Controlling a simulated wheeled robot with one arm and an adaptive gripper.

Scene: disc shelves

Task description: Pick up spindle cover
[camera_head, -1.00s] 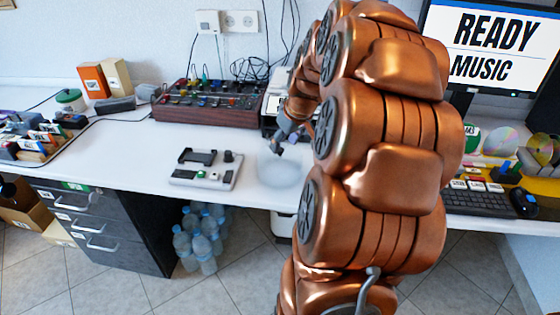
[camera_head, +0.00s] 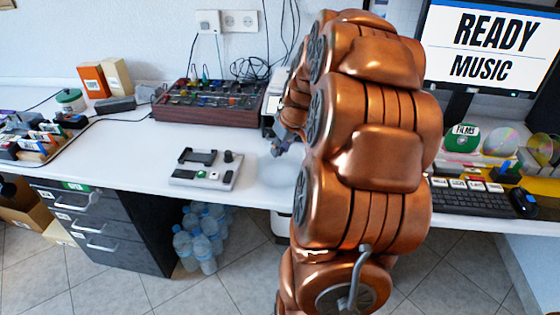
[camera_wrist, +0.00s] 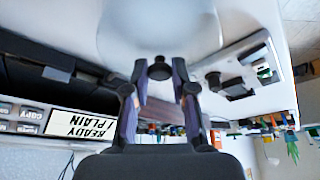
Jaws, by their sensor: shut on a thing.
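The spindle cover (camera_wrist: 160,28) is a clear, milky dome with a dark knob (camera_wrist: 160,68). In the wrist view it fills the top middle, beyond my fingers. My gripper (camera_wrist: 159,84) has its two dark fingers on either side of the knob and is shut on it. In the head view my gripper (camera_head: 280,148) is at the end of the copper arm, over the white desk right of the small grey device. The cover shows there only as a faint pale patch below the fingers, partly behind my arm. I cannot tell its height above the desk.
The grey device (camera_head: 207,169) with a dark slot and knob lies left of my gripper. A wood-sided mixer (camera_head: 208,102) stands behind. A monitor (camera_head: 488,45), a keyboard (camera_head: 472,200) and discs are at the right. Desk space (camera_head: 130,145) left of the device is clear.

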